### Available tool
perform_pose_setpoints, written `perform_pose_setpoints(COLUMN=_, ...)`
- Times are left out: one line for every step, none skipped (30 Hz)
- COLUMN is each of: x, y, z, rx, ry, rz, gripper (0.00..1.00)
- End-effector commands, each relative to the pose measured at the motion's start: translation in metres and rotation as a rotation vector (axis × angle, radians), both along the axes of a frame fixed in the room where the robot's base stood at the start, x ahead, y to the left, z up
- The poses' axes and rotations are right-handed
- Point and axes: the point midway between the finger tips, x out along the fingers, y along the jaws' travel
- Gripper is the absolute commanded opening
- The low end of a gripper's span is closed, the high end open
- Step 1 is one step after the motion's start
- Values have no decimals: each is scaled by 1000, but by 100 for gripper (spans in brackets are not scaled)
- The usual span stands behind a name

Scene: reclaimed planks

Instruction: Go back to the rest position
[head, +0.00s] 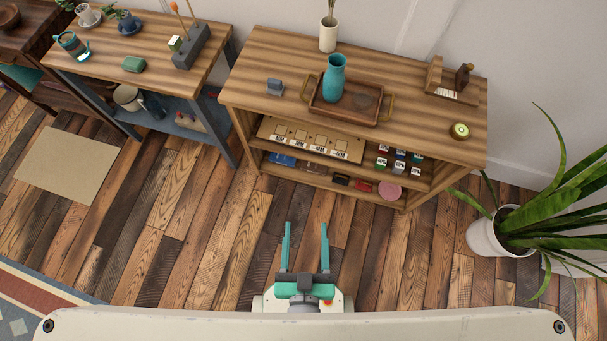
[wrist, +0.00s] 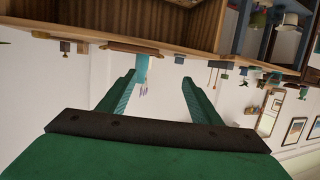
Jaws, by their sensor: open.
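My gripper (head: 305,248) is in the lower middle of the head view, over the plank floor in front of the wooden shelf unit. Its two teal fingers are apart, with nothing between them. The fingers also show in the wrist view (wrist: 155,95), which is upside down, with the shelf unit's top edge (wrist: 110,42) beyond them. The gripper touches nothing that I can see.
The wooden shelf unit (head: 270,52) bears a tray (head: 330,112) with a teal vase (head: 334,78). A side table (head: 100,52) stands left, a potted plant (head: 487,240) right. A beige mat (head: 68,165) lies left. The floor around my gripper is clear.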

Motion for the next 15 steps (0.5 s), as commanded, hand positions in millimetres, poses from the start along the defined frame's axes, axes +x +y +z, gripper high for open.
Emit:
perform_pose_setpoints(x=-10, y=2, z=5, rx=1, ry=-2, rz=8, gripper=58)
perform_pose_setpoints(x=-14, y=3, z=8, rx=1, ry=-6, rz=11, gripper=58)
perform_pose_setpoints(x=-18, y=4, z=11, rx=2, ry=-12, rz=15, gripper=58)
perform_pose_setpoints(x=-20, y=4, z=13, rx=2, ry=-14, rz=17, gripper=58)
perform_pose_setpoints(x=-22, y=5, z=15, rx=1, ry=-16, rz=18, gripper=58)
perform_pose_setpoints(x=-24, y=5, z=17, rx=2, ry=-19, rz=20, gripper=58)
perform_pose_setpoints(x=-25, y=5, z=17, rx=2, ry=-21, rz=21, gripper=58)
perform_pose_setpoints(x=-25, y=5, z=18, rx=2, ry=-22, rz=21, gripper=58)
perform_pose_setpoints(x=-26, y=5, z=18, rx=2, ry=-22, rz=21, gripper=58)
perform_pose_setpoints(x=-26, y=5, z=18, rx=2, ry=-22, rz=21, gripper=58)
perform_pose_setpoints(x=-25, y=5, z=18, rx=2, ry=-23, rz=21, gripper=58)
perform_pose_setpoints(x=-25, y=5, z=18, rx=2, ry=-23, rz=21, gripper=58)
perform_pose_setpoints(x=-25, y=5, z=18, rx=2, ry=-23, rz=21, gripper=58)
perform_pose_setpoints(x=-25, y=5, z=18, rx=2, ry=-23, rz=21, gripper=58)
perform_pose_setpoints(x=-25, y=5, z=18, rx=2, ry=-22, rz=21, gripper=58)
